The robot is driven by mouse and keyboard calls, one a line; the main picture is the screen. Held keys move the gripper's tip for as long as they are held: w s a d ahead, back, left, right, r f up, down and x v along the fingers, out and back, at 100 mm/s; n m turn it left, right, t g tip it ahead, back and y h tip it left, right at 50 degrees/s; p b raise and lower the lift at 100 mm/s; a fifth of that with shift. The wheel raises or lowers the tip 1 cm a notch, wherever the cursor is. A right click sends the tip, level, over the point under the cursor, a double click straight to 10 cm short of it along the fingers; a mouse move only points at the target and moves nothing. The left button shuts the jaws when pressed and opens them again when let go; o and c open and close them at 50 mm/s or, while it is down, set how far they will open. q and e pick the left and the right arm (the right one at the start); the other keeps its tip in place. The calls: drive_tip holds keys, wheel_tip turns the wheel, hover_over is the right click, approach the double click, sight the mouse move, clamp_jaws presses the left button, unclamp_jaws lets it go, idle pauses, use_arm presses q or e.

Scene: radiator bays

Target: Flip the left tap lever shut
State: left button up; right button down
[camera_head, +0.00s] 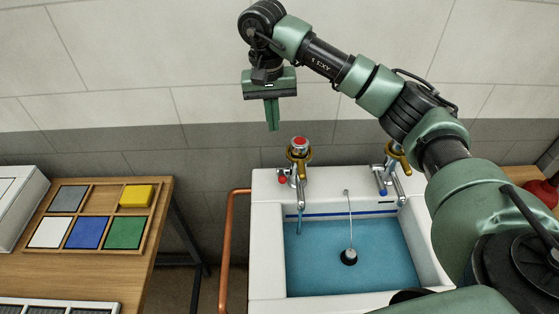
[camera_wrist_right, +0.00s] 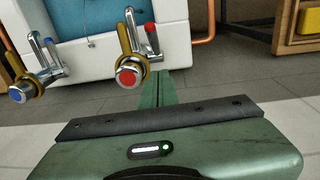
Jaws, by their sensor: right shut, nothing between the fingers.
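The left tap (camera_head: 298,156) has a brass body, a red cap and a chrome spout over the sink's back edge. Its lever, with a red end (camera_head: 282,180), sits left of the spout and points toward the front. In the right wrist view the red-capped tap (camera_wrist_right: 130,72) and its red-sleeved lever (camera_wrist_right: 151,38) show close to the fingers. My right gripper (camera_head: 272,128) is shut and empty, pointing down, above and left of the tap in the head view, apart from the lever. A thin bluish streak hangs below the spout. My left gripper is out of view.
The right tap (camera_head: 397,158) has a blue-ended lever (camera_head: 382,190). The white sink (camera_head: 268,260) holds blue water and a plug on a chain. A copper pipe (camera_head: 227,250) runs left of it. A wooden table (camera_head: 137,270) bears a tray of coloured blocks.

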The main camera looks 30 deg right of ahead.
drive_tip(key=p, duration=0.3)
approach(281, 172)
drive_tip(key=w+f, duration=0.1)
drive_tip(key=w, duration=0.1)
drive_tip(key=f, duration=0.1)
drive_tip(key=s+f+p, duration=0.1)
drive_tip(key=f, duration=0.1)
drive_tip(key=shift+s+f+p, duration=0.25)
drive_tip(key=shift+s+p, duration=0.15)
drive_tip(key=shift+s+f, duration=0.35)
drive_tip(key=shift+f, duration=0.1)
drive_tip(key=shift+d+f, duration=0.1)
